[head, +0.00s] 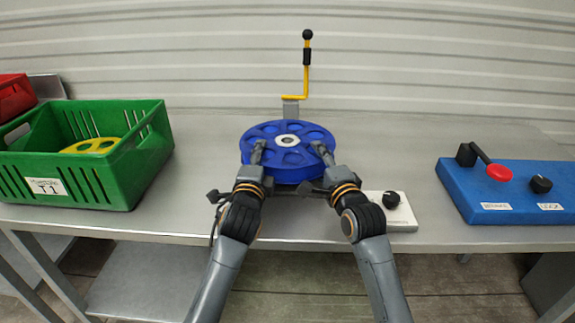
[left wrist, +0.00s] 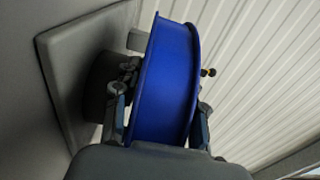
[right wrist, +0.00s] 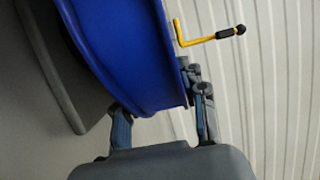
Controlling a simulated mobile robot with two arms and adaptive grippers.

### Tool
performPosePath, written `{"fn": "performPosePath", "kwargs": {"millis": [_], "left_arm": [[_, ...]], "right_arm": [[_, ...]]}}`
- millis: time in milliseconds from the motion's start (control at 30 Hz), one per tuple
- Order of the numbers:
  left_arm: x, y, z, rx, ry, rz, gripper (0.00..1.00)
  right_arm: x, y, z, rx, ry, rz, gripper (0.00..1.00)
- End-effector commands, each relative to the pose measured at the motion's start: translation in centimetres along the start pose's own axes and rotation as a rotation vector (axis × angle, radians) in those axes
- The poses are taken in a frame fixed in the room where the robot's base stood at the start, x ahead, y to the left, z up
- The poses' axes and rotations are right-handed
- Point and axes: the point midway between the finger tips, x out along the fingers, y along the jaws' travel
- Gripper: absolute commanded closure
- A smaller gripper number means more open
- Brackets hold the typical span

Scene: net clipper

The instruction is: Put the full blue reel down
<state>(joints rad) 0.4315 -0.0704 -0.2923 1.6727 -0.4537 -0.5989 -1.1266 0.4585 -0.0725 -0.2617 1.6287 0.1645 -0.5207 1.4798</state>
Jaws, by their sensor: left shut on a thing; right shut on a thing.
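The blue reel (head: 290,162) is a flat spoked wheel with a pale hub, lying about level over the middle of the steel table. My left gripper (head: 257,155) is shut on the near left of its rim. My right gripper (head: 322,153) is shut on the near right. The reel's blue side wall lies between the fingers in the left wrist view (left wrist: 165,85) and in the right wrist view (right wrist: 135,60). A dark round piece on a grey plate (left wrist: 60,70) shows below the reel in the left wrist view, with a gap between them.
A yellow crank (head: 305,80) with a black handle stands behind the reel. A green crate (head: 130,165) holding a yellow reel (head: 92,146) is at left, with a red crate (head: 14,95) beyond. A blue control box (head: 515,190) is at right, a pale knob box (head: 402,212) in front.

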Motion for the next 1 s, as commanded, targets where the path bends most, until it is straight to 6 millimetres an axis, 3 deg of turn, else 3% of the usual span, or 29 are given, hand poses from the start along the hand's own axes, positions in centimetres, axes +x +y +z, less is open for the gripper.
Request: {"fn": "performPosePath", "kwargs": {"millis": [133,167,267,667,767,1000], "left_arm": [[0.0,1.3,0.0,0.0,0.0,-0.002,1.0],[0.0,1.1,0.0,0.0,0.0,-0.001,0.54],[0.0,1.0,0.0,0.0,0.0,0.0,0.35],[-0.6,1.0,0.0,0.001,0.0,-0.001,0.35],[-1.9,1.1,0.0,0.001,0.0,0.0,0.35],[-7.0,1.1,0.0,0.0,0.0,0.001,0.35]], "right_arm": [[0.0,1.3,0.0,0.0,0.001,-0.003,1.0],[0.0,1.1,0.0,0.0,0.001,-0.001,0.54],[0.0,1.0,0.0,0.0,0.001,0.0,0.35],[0.0,1.0,0.0,0.0,0.0,0.0,0.35],[0.0,1.0,0.0,0.0,0.0,0.0,0.35],[0.0,1.0,0.0,0.0,0.0,0.0,0.35]]}}
